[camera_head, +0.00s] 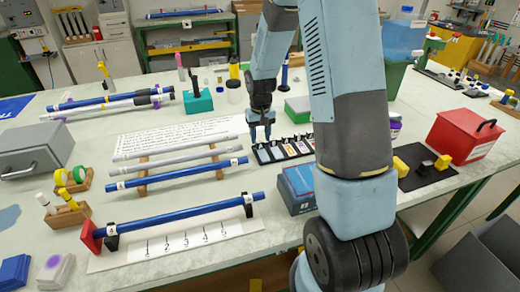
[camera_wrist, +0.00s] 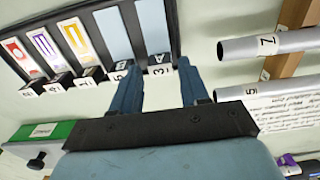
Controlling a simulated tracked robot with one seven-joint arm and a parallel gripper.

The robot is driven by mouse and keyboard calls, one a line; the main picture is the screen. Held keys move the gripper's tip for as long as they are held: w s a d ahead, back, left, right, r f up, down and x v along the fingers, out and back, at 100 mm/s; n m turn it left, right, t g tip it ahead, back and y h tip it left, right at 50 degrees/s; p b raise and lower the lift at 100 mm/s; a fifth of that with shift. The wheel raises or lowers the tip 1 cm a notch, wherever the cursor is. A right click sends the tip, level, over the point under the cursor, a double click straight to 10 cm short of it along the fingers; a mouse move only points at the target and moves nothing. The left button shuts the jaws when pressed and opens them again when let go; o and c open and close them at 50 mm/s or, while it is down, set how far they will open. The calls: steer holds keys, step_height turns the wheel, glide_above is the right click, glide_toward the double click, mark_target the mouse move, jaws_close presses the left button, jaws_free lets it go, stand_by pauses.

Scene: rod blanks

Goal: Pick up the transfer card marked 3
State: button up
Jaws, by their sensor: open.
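The transfer card marked 3 (camera_wrist: 152,28) is a plain pale-blue card at the end of a dark card rack (camera_wrist: 176,38) in the wrist view. Its dark tab with a white label 3 (camera_wrist: 160,70) faces my gripper. My gripper (camera_wrist: 158,66) is open and empty, with one blue finger on each side of that tab in the picture. The left fingertip is close to the tab of the neighbouring pale-blue card (camera_wrist: 115,32). I cannot tell the depth between fingers and tab. In the head view my gripper (camera_head: 261,138) points down over the rack's left end (camera_head: 258,163).
Other cards with coloured marks (camera_wrist: 42,50) fill the rack. Grey rods (camera_head: 180,142) on wooden supports lie left of it. A green box (camera_head: 297,110) stands behind and a blue box (camera_head: 298,190) in front. A red box (camera_head: 465,135) stands at the right.

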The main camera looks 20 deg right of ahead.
mark_target(263, 151)
steer(key=shift+f, duration=1.4)
steer(key=c, duration=0.8)
steer(key=shift+r, duration=0.15)
